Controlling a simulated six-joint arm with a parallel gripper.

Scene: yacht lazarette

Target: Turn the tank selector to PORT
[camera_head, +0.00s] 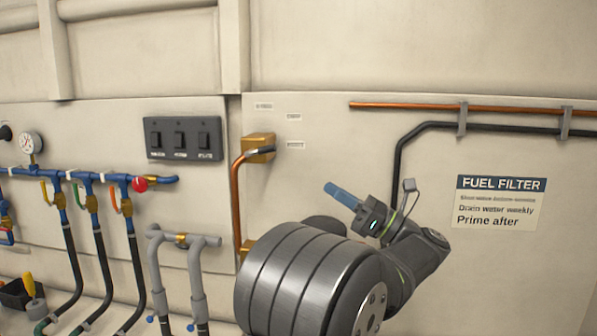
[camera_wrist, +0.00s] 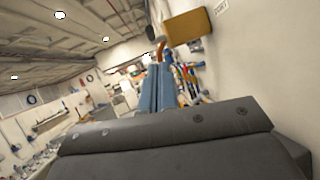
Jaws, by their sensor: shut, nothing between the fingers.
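A brass block valve (camera_head: 258,141) is on the wall left of centre, with small labels (camera_head: 293,117) beside it, too small to read. It looks like the tank selector; a short dark and metal piece, perhaps its handle, shows at its front, but its setting cannot be told. In the wrist view the brass block (camera_wrist: 187,27) is ahead, above and right of the fingertips. My gripper (camera_head: 340,194) is shut and empty, its blue fingers pointing up-left, right of and below the valve and apart from it. The fingers (camera_wrist: 158,88) also show together in the wrist view.
A copper pipe (camera_head: 236,200) drops from the valve to a lower brass fitting. A black switch panel (camera_head: 185,138) and a blue manifold (camera_head: 100,177) with several valves are left. A black pipe (camera_head: 398,160) and a FUEL FILTER sign (camera_head: 498,203) are right.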

